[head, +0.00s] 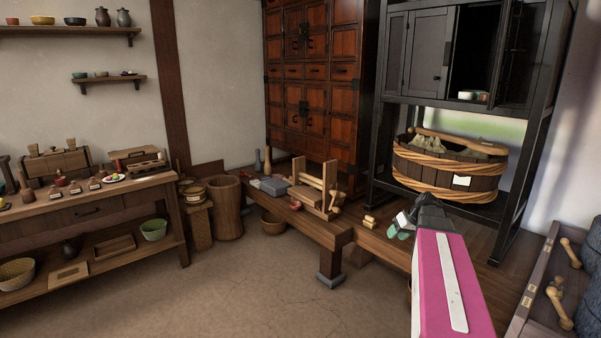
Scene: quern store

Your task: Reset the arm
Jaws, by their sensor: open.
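My gripper (403,226) is in the head view, right of the middle, at the end of my pink and dark arm. Its light green fingertip pads show in front of the low wooden platform. No object shows between the fingers. The far side of the gripper is hidden by its own body.
The low wooden platform (345,238) holds a wooden press frame (316,190). A wooden tub (447,172) stands in the black cabinet frame (368,205). A long table (95,205) is at left, a chest (537,275) at lower right. The floor (235,290) is clear at centre.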

